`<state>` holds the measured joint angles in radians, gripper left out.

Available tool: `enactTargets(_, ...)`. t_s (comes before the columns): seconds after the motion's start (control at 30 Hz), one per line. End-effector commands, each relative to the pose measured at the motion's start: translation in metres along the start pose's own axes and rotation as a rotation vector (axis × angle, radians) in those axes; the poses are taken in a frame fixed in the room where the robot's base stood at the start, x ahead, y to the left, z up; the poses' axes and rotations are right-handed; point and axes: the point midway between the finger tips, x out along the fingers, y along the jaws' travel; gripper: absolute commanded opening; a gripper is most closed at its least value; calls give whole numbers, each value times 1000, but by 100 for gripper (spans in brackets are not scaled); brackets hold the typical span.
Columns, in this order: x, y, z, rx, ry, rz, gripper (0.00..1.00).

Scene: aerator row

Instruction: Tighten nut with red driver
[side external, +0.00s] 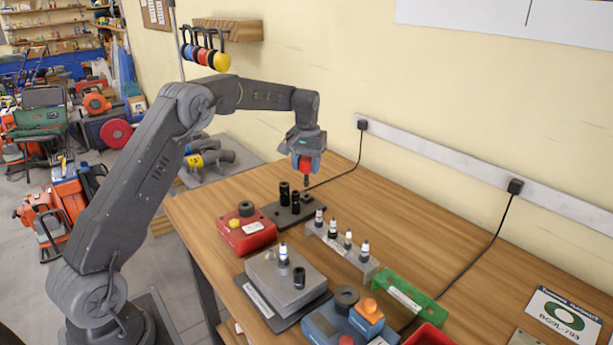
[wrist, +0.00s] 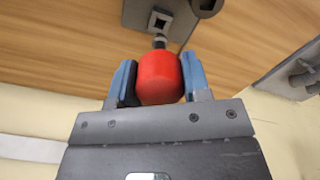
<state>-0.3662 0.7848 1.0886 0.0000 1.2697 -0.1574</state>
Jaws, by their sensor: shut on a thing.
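My gripper (side external: 304,166) is shut on the red driver, its blue fingers on either side of the red handle (side external: 305,165). In the wrist view the fingers (wrist: 158,74) clasp the rounded red driver (wrist: 158,80). Its dark tip points down, above or near the dark holder plate (side external: 273,211); I cannot tell whether it touches. In the wrist view the tip lies close to a pale square opening (wrist: 159,21) in that plate. A grey block (side external: 270,283) bears a white-and-black fitting (side external: 284,256) and a black piece (side external: 299,279); which nut is meant is unclear.
Black upright holders (side external: 284,194) stand beside the driver. A grey rack (side external: 358,259) holds several white-and-black fittings. A red box (side external: 246,235), a blue box (side external: 326,327) and a green tray (side external: 411,297) stand around. Bare wood (side external: 440,270) lies to the right; the wall (side external: 480,90) is behind.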

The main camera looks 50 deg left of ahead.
Motion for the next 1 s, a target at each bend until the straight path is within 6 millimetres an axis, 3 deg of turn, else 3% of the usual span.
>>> enactTargets(0.2, -65, 0, -1, 0, 9, 2, 6)
enactTargets(0.33, -94, 0, 0, 0, 6, 1, 6)
enactTargets(0.73, -140, 0, 0, 0, 5, 1, 6)
enactTargets(1.0, -149, 31, 29, 119, 3, 1, 6)
